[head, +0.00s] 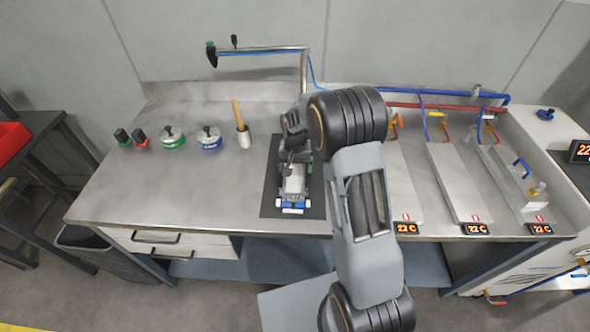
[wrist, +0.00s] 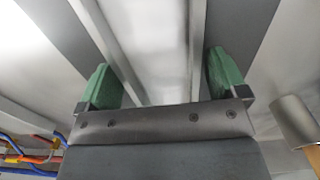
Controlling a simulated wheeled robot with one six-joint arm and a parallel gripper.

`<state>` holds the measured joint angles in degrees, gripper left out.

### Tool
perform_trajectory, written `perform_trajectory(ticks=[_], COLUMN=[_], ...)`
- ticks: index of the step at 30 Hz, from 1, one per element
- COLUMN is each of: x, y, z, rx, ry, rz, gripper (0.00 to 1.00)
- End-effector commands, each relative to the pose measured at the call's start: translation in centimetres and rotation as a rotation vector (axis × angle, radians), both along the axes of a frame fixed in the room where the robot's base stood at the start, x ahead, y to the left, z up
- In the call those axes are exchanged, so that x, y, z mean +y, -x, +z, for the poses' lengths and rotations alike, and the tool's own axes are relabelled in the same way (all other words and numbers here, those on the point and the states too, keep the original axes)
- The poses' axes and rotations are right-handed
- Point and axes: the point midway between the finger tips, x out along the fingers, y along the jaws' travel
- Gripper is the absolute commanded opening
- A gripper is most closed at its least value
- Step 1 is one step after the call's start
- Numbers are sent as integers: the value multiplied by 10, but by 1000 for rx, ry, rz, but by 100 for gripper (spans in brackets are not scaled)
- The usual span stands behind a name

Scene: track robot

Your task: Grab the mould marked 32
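A long metal mould (head: 293,184) lies on a dark mat (head: 268,203) in the middle of the bench, with a blue and white piece at its near end. No number on it is readable in these views. In the wrist view, a pale metal channel with two raised walls (wrist: 197,40), seemingly this mould, runs between the green fingertips. My gripper (wrist: 160,85) is open, with a gap on each side of the channel. I cannot tell how far above it the fingers are. In the head view my arm partly hides the gripper and the mould's far end.
To the right are several metal plates (head: 459,185) with 22 C displays and coloured pipes. The bench's front left is clear.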

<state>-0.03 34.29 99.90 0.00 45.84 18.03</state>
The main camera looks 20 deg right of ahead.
Motion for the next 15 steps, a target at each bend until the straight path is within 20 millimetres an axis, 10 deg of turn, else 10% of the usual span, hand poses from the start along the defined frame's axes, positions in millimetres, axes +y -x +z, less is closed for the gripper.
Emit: perform_trajectory(ticks=[15], x=[0], y=[0], z=[0], rx=[-1], ry=[0], rz=[0], gripper=[42])
